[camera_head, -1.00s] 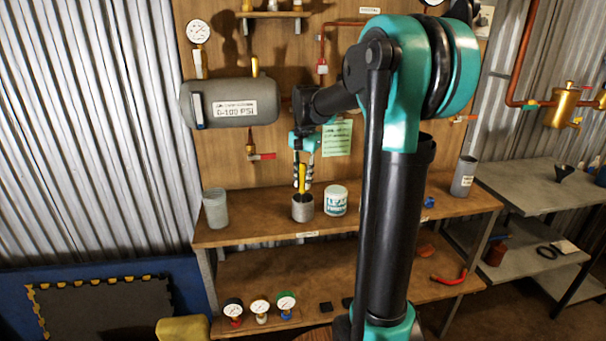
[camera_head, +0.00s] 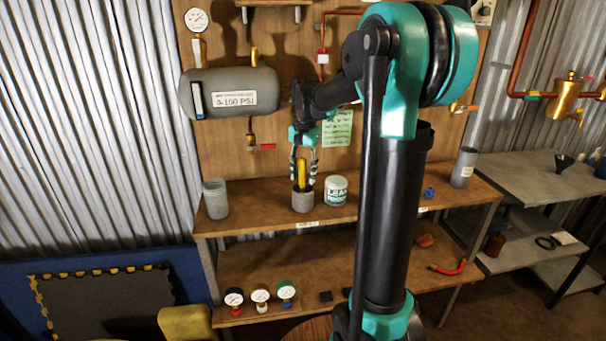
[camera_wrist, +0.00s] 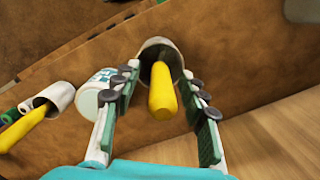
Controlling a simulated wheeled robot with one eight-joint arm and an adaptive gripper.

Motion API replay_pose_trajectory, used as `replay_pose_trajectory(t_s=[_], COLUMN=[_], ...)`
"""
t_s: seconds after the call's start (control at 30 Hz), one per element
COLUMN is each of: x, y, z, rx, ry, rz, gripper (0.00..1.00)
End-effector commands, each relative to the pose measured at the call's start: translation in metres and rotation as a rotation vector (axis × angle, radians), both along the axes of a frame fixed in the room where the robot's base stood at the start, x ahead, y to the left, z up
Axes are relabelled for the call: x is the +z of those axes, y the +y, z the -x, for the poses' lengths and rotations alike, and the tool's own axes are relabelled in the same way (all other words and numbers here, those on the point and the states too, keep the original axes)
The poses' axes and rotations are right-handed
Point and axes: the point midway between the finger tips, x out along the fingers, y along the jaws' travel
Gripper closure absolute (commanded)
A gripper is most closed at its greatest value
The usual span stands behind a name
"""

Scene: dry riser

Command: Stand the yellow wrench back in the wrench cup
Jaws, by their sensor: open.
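The yellow wrench (camera_head: 302,174) stands upright in the grey wrench cup (camera_head: 303,202) on the upper wooden shelf. Its lower end is hidden inside the cup. My gripper (camera_head: 303,179) points down over the cup, with one finger on each side of the wrench. In the wrist view my gripper (camera_wrist: 161,80) is open, with gaps between the wrench handle (camera_wrist: 162,92) and both fingers. The mouth of the cup (camera_wrist: 160,43) shows beyond the handle.
A white labelled tub (camera_head: 336,191) stands right of the cup, and a grey cup (camera_head: 215,198) stands to its left. A grey tank (camera_head: 232,93) hangs on the board above. In the wrist view a pale cylinder (camera_wrist: 61,95) with a yellow piece lies at left.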

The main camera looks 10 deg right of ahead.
Motion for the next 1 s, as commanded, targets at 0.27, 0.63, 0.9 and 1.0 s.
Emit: replay_pose_trajectory(t_s=[0.27, 0.63, 0.9, 1.0], x=[0.009, 0.079, 0.114, 0.118], y=[0.0, -0.004, -0.006, -0.006], z=[-0.001, -0.005, -0.008, -0.008], rx=[0.0, 0.0, 0.0, 0.0], ry=[0.0, 0.0, 0.0, 0.0], rz=[0.0, 0.0, 0.0, 0.0], gripper=[0.57, 0.57, 0.57, 0.57])
